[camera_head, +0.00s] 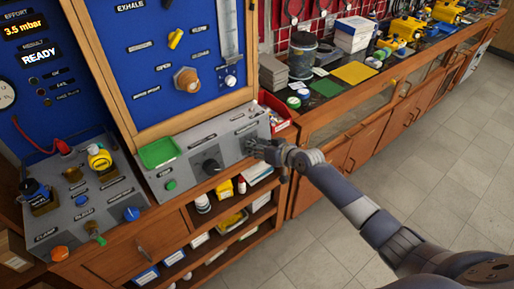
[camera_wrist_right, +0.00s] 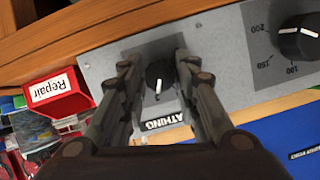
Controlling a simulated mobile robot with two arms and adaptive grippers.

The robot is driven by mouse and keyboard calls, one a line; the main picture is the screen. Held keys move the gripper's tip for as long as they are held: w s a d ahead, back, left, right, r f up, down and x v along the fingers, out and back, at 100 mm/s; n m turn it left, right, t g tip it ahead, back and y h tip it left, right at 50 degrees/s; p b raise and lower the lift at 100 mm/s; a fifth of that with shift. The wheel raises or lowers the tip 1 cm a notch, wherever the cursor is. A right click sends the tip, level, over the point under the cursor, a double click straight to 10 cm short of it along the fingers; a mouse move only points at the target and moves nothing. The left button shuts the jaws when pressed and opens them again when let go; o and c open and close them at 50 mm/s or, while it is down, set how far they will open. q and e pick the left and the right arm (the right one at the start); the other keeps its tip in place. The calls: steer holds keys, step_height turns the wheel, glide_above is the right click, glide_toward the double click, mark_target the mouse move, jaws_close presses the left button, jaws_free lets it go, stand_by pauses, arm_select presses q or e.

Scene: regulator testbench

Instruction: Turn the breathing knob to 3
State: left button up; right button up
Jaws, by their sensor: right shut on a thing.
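The breathing knob (camera_wrist_right: 158,77) is a small black knob with a white pointer line on a grey panel, in the right wrist view. Its line points down in that picture, toward a partly covered label reading "ATHING" (camera_wrist_right: 163,121). My right gripper (camera_wrist_right: 155,68) has one finger on each side of the knob and is shut on it. In the head view my right gripper (camera_head: 254,148) is at the right end of the grey console (camera_head: 222,150) and covers the knob. My left gripper is not in view.
A larger black dial (camera_wrist_right: 299,37) with numbers sits beside the knob; it also shows in the head view (camera_head: 211,165). A red "Repair" bin (camera_wrist_right: 57,92) stands close to the panel's end. A green tray (camera_head: 160,152) lies on the console. The floor (camera_head: 420,170) is clear.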

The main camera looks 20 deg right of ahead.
steer(key=o, duration=1.1)
steer(key=v, duration=1.2)
